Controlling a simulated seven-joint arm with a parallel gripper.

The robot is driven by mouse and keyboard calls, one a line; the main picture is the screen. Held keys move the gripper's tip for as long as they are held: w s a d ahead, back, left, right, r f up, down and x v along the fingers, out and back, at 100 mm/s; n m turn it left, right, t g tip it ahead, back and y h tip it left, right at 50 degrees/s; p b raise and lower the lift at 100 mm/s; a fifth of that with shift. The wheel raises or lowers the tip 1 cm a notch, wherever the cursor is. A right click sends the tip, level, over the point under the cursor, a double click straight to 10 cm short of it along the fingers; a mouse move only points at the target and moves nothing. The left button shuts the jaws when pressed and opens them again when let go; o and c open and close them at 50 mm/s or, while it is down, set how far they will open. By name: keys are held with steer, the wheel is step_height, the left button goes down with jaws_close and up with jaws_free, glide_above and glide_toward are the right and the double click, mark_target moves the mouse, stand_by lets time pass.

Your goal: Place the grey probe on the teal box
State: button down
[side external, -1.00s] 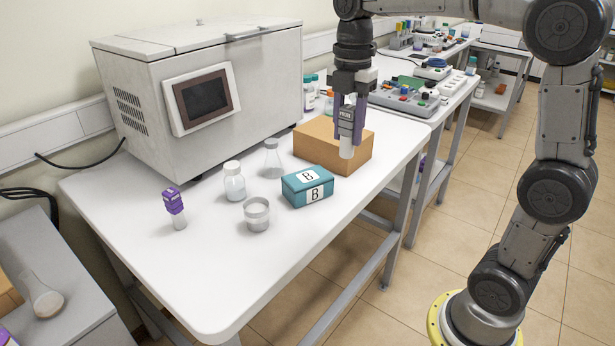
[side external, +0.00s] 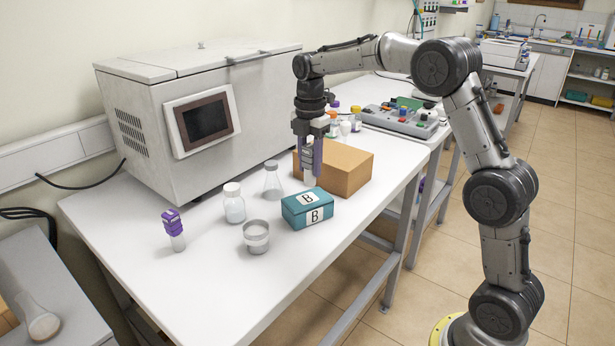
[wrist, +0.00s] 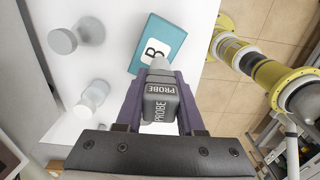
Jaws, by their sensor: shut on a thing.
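The teal box (side external: 290,215), marked with a B on its top and front, sits closed on the white table. It also shows in the wrist view (wrist: 175,41), at the top middle. My gripper (side external: 310,163) has purple fingers and is shut on the grey probe (side external: 308,154), which hangs upright with its pale tip down. In the wrist view the probe (wrist: 160,105), labelled PROBE, sits between the fingers, and its tip overlaps the near edge of the box. The tip is just behind or above the box; I cannot tell whether they touch.
A brown cardboard box (side external: 350,168) stands right behind my gripper. The table (side external: 220,300) is clear at the front.

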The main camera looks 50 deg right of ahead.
mark_target(307, 177)
steer(key=shift+w+f, duration=0.3)
steer(key=shift+f, duration=0.05)
steer(key=shift+w+d+f, duration=0.1)
steer(key=shift+w+f, duration=0.05)
steer(key=shift+f, duration=1.55)
steer(key=shift+f, duration=0.15)
steer(key=c, duration=0.5)
jaws_free()
step_height(307, 177, up, 12)
steer(key=shift+r, duration=0.2)
